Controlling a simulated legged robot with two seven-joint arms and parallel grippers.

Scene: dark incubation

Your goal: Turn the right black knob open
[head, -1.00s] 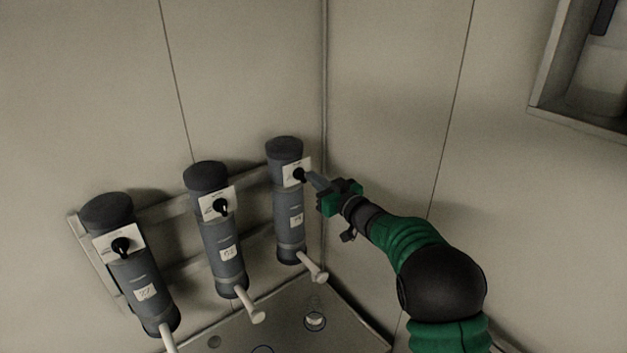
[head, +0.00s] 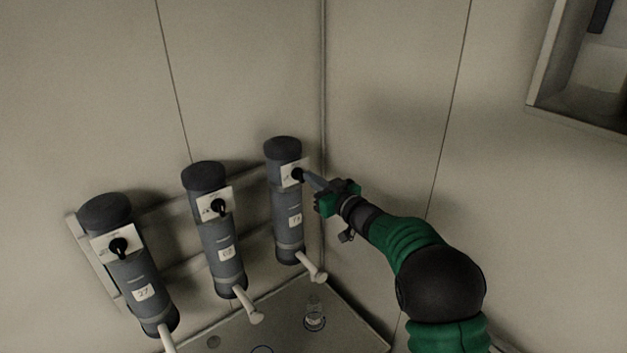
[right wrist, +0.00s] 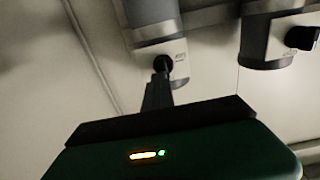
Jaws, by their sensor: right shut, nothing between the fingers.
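The right black knob (head: 297,175) sits on a white label plate on the rightmost grey cylinder (head: 287,215). In the right wrist view the knob (right wrist: 163,64) shows just beyond my fingertips. My right gripper (head: 308,179) is shut and empty, its tips at the knob from the right. In the right wrist view the shut fingers (right wrist: 160,84) reach up to the knob and partly cover it; whether they touch it I cannot tell. My left gripper is not in view.
Two more grey cylinders with black knobs, the middle one (head: 219,207) and the left one (head: 118,246), are on the same wall rack. White spouts point down over a grey tray (head: 285,310) holding a small clear bottle (head: 314,315). A wall box (head: 585,75) is at upper right.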

